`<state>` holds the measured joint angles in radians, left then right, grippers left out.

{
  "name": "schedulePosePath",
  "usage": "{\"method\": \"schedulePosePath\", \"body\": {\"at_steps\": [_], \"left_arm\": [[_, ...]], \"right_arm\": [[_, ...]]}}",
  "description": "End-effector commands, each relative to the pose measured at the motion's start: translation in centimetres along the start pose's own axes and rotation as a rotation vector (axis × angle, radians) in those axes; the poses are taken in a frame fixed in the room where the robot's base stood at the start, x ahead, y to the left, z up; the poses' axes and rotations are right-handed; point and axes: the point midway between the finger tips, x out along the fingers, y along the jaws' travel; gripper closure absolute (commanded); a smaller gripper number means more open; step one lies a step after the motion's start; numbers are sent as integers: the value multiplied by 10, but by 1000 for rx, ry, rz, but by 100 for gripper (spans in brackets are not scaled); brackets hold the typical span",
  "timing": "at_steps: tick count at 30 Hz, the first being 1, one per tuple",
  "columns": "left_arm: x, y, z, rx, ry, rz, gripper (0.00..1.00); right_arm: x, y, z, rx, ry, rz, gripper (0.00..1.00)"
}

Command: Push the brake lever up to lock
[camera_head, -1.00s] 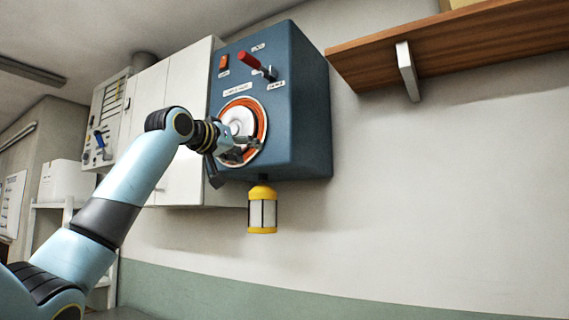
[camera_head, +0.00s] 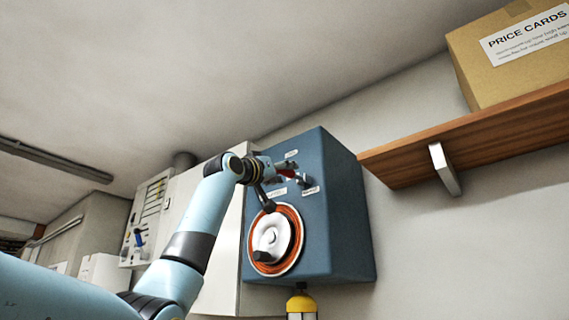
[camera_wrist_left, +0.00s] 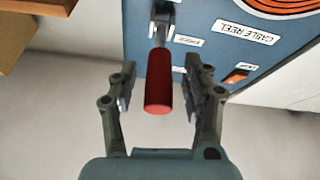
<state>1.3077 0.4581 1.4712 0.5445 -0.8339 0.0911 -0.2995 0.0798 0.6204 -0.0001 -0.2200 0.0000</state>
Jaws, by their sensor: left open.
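The brake lever has a red handle (camera_head: 288,176) on a grey metal pivot, high on the front of the blue cable reel box (camera_head: 345,215). My left gripper (camera_head: 279,178) is at the lever in the head view and partly covers it. In the left wrist view the red handle (camera_wrist_left: 159,82) points toward the camera, between the two spread fingers of the open left gripper (camera_wrist_left: 163,97). A gap shows on both sides of the handle, so neither finger appears to touch it. My right gripper is not in view.
The orange cable reel (camera_head: 288,238) with a white hub is below the lever. An orange switch (camera_wrist_left: 236,77) sits beside one finger in the wrist view. A wooden shelf (camera_head: 500,135) with a cardboard box (camera_head: 510,75) is at the right. A yellow lamp (camera_head: 301,303) hangs below.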

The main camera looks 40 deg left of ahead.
Motion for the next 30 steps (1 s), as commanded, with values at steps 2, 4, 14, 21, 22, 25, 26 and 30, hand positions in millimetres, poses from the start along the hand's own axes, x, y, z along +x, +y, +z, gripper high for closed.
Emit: {"method": "schedulePosePath", "body": {"at_steps": [2,4,14,21,22,25,26,30], "left_arm": [[6,0,-1,-1,-1,0,51],[8,0,0,0,-1,0,51],[8,0,1,0,-1,0,63],[8,0,1,0,-1,0,95],[8,0,1,0,-1,0,98],[8,0,1,0,-1,0,100],[8,0,1,0,-1,0,100],[8,0,1,0,-1,0,100]], "right_arm": [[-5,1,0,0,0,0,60],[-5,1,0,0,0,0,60],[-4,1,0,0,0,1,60],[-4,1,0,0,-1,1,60],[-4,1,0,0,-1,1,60],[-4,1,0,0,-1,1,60],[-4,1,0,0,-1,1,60],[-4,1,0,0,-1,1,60]]}}
